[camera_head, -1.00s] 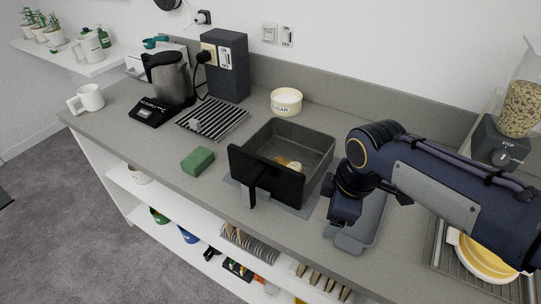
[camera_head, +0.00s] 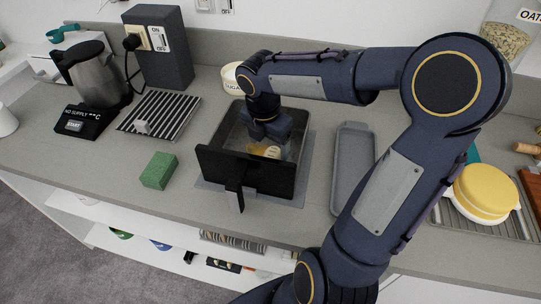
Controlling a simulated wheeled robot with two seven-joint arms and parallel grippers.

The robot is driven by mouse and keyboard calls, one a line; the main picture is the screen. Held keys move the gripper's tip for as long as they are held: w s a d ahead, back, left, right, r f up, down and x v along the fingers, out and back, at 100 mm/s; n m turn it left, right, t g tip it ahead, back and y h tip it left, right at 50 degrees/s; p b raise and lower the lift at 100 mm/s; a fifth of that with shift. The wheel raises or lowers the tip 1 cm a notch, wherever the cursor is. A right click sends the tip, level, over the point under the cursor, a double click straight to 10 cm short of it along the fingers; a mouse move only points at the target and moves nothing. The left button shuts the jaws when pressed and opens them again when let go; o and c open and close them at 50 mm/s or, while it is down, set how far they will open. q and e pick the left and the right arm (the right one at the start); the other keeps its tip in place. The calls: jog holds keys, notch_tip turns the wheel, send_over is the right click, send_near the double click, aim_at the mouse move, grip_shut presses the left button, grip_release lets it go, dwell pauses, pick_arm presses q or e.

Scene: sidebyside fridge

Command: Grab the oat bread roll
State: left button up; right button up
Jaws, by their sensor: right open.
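The dark open-topped bin (camera_head: 228,132), with a black front panel (camera_head: 262,176), stands on the counter. Inside it lies a small tan, roll-like item (camera_head: 256,150) with a paler piece (camera_head: 273,152) against it. I take the tan item for the oat bread roll, but it is partly hidden and its kind cannot be told for sure. My right gripper (camera_head: 268,136) reaches down into the bin, just behind and above these items. It is open, and no item shows between its fingers. My left gripper is out of view.
A green sponge (camera_head: 159,170) lies left of the bin. A grey tray (camera_head: 352,165) is to its right, partly behind my arm. A sugar bowl (camera_head: 231,78) stands behind. A kettle (camera_head: 92,75) and yellow-lidded dish (camera_head: 484,190) sit farther out.

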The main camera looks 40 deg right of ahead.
aim_at(272, 152)
jog(key=f, duration=0.2)
jog(key=d+f, duration=0.1)
jog(key=f, duration=0.1)
jog(key=shift+f, duration=0.3)
jog(key=c, duration=1)
